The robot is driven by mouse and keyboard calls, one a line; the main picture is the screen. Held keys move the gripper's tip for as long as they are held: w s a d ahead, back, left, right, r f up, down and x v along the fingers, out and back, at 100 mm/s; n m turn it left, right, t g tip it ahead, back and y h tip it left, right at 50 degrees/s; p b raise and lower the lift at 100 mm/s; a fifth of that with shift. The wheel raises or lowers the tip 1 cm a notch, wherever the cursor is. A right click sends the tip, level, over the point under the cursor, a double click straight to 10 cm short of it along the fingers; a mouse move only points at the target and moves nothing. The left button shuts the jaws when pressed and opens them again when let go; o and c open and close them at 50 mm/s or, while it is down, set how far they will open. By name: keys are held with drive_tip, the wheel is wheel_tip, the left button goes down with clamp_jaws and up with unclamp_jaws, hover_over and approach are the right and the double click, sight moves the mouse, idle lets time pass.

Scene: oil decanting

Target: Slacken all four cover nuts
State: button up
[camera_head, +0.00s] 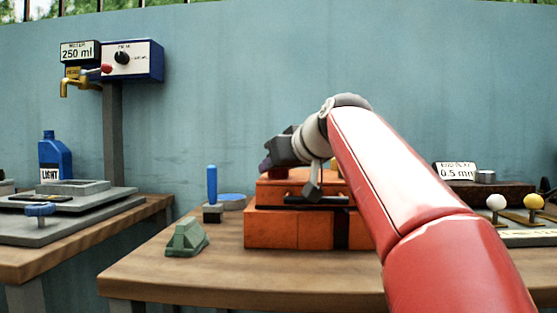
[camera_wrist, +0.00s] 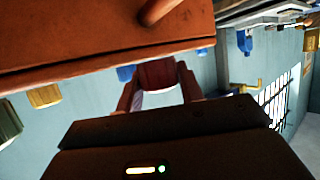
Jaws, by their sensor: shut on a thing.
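The orange box-like housing with its cover (camera_head: 275,188) stands on the middle bench. It fills the upper left of the wrist view (camera_wrist: 80,30). My gripper (camera_head: 275,160) is at the upper left of the housing in the head view. In the wrist view my gripper (camera_wrist: 158,86) has its two fingers on either side of a dark red nut-like piece (camera_wrist: 157,73) by the housing's edge. A brass-coloured piece (camera_wrist: 45,96) and a green piece (camera_wrist: 8,122) show along the same side. I cannot tell whether these are nuts. Other nuts are hidden in the head view.
A blue-handled tool (camera_head: 211,185) stands left of the housing, near a green block (camera_head: 187,238). A left bench holds a blue bottle (camera_head: 54,160). A meter with a brass tap (camera_head: 80,85) is above it. White and yellow knobs (camera_head: 515,202) are at right.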

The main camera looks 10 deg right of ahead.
drive_tip(key=o, duration=1)
drive_tip(key=v, duration=0.8)
drive_tip(key=shift+a, duration=0.1)
drive_tip(key=shift+f, duration=0.1)
